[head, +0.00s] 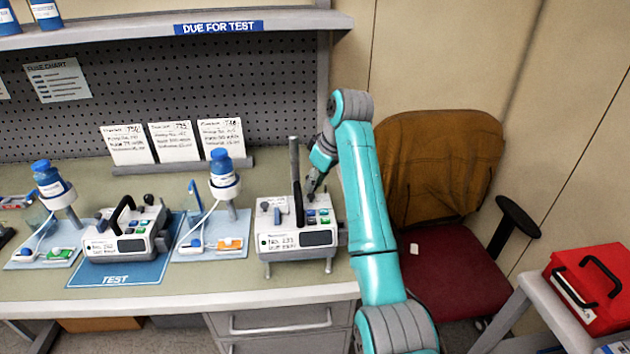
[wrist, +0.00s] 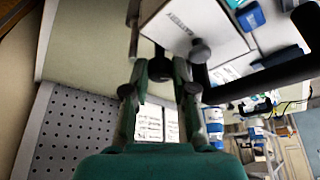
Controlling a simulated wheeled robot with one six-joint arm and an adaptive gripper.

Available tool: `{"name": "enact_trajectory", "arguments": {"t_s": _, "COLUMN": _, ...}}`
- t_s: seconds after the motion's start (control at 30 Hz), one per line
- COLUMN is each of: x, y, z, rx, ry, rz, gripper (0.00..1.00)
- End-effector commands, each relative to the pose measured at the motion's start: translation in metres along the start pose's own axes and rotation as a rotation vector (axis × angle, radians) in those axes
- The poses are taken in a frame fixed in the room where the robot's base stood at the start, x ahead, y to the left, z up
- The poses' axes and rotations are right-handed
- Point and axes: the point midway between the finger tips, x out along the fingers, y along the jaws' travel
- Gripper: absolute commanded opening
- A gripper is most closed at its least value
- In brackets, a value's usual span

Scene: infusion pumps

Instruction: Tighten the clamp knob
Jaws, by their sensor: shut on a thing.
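The pump (head: 290,237) on the right stands on the bench, clamped at a grey upright pole (head: 294,160). My gripper (head: 313,188) reaches down behind its top right side, close to the pole. In the wrist view my gripper (wrist: 160,72) has its two fingers on either side of a dark round knob (wrist: 160,66), which looks like the clamp knob, and is shut on it. The knob is mostly hidden by the fingers in the head view. A second dark round knob (wrist: 200,51) shows just right of the fingers, near the pump's pale case (wrist: 190,25).
Another pump (head: 120,240) sits on the blue TEST mat (head: 115,275), between two stands with blue-capped bottles (head: 221,165). Note cards (head: 170,143) lean at the back. A chair (head: 440,170) and a red case (head: 590,285) stand right of the bench.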

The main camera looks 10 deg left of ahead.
Motion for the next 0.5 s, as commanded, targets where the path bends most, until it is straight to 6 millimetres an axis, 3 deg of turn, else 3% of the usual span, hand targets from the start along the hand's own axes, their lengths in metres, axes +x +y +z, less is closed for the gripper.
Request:
{"name": "enact_trajectory", "arguments": {"t_s": 0.07, "x": -0.0003, "y": 0.0001, "z": 0.0, "rx": 0.0, "ry": 0.0, "rz": 0.0, "gripper": 0.0}}
{"name": "enact_trajectory", "arguments": {"t_s": 0.1, "x": -0.0002, "y": 0.0001, "z": 0.0, "rx": 0.0, "ry": 0.0, "rz": 0.0, "gripper": 0.34}}
{"name": "enact_trajectory", "arguments": {"t_s": 0.13, "x": -0.0002, "y": 0.0001, "z": 0.0, "rx": -0.001, "ry": 0.0, "rz": 0.0, "gripper": 0.37}}
{"name": "enact_trajectory", "arguments": {"t_s": 0.5, "x": 0.0, "y": 0.0001, "z": 0.0, "rx": -0.001, "ry": 0.0, "rz": 0.0, "gripper": 0.37}}
